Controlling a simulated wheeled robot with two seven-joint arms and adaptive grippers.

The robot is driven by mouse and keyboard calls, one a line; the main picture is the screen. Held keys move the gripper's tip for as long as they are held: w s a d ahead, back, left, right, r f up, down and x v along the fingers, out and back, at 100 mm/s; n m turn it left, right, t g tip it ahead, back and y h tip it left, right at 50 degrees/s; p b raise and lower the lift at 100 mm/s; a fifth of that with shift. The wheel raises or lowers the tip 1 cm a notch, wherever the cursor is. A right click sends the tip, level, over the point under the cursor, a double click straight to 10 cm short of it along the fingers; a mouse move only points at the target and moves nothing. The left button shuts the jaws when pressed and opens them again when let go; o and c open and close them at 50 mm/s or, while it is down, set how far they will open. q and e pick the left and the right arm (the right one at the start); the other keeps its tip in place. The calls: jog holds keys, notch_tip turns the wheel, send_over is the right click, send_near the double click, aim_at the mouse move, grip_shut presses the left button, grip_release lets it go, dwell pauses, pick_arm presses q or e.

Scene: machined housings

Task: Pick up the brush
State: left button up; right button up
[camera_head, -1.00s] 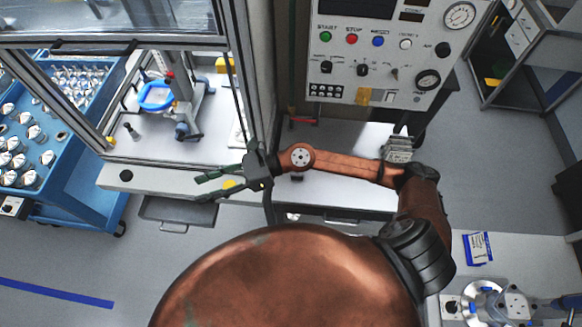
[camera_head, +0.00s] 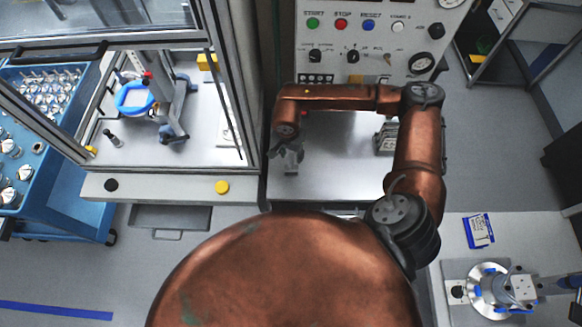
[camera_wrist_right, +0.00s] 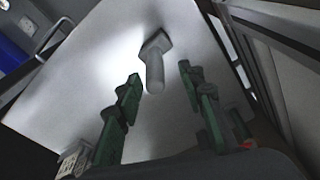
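A grey T-shaped object, which looks like the brush (camera_wrist_right: 154,66), lies on the pale bench top in the right wrist view. Its wide head is at the far side and its handle points toward my right gripper (camera_wrist_right: 159,76). The green fingers are apart, one on each side of the handle, with a gap to it. In the head view my right gripper (camera_head: 289,163) points down over the bench below the control panel. I cannot make out the brush there; the gripper seems to cover it. My left gripper is not in view.
A control panel (camera_head: 375,45) stands behind the bench (camera_head: 335,165). A small grey block (camera_head: 387,138) is at the bench's right. A framed enclosure (camera_head: 245,130) with a blue ring fixture (camera_head: 137,97) stands left. A side table (camera_head: 520,235) with a round fixture is at lower right.

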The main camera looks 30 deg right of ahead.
aim_at(291, 165)
jog(key=f, duration=0.1)
jog(key=f+p, duration=0.1)
jog(key=f, duration=0.1)
jog(key=shift+s+f, duration=0.25)
jog(key=shift+w+f, duration=0.1)
jog(key=shift+f, duration=0.4)
grip_shut()
